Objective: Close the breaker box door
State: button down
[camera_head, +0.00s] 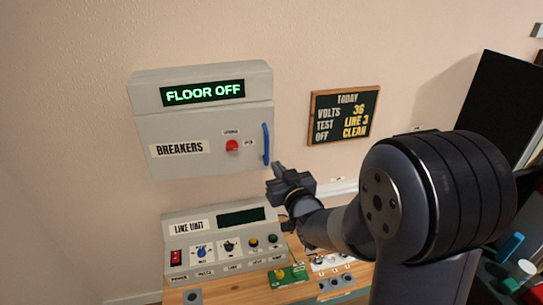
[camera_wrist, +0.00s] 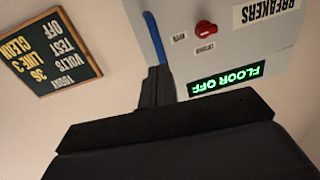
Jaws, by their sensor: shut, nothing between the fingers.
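The grey breaker box (camera_head: 200,78) hangs on the wall in the head view, with a green "FLOOR OFF" display on its upper part. Its door (camera_head: 190,126) bears a "BREAKERS" label, a red knob (camera_head: 232,146) and a vertical blue handle (camera_head: 266,143) at the right edge. The door looks flush with the box or nearly so; a small gap cannot be ruled out. My gripper (camera_head: 278,168) is shut and empty, just right of the handle's lower end. In the wrist view, its fingertips (camera_wrist: 158,73) overlap one end of the blue handle (camera_wrist: 155,40); contact is unclear.
The line unit (camera_head: 222,240), with switches and knobs, stands on a wooden bench (camera_head: 240,292) below the box. A chalkboard sign (camera_head: 344,115) hangs to the right. A black panel (camera_head: 510,100) and several coloured items are at the far right. The wall left of the box is clear.

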aim_at(267, 153)
jog(key=shift+p+x, duration=0.55)
jog(key=shift+x, duration=2.15)
jog(key=shift+w+d+r+b, duration=0.1)
jog(key=shift+w+b, duration=0.15)
jog(key=shift+w, duration=0.5)
jog(key=shift+w+d+r+b, duration=0.15)
jog(key=shift+w+b, duration=0.15)
jog(key=shift+w, duration=0.4)
jog(key=shift+w+d+r+b, duration=0.1)
jog(key=shift+w+b, duration=0.15)
jog(key=shift+w, duration=0.5)
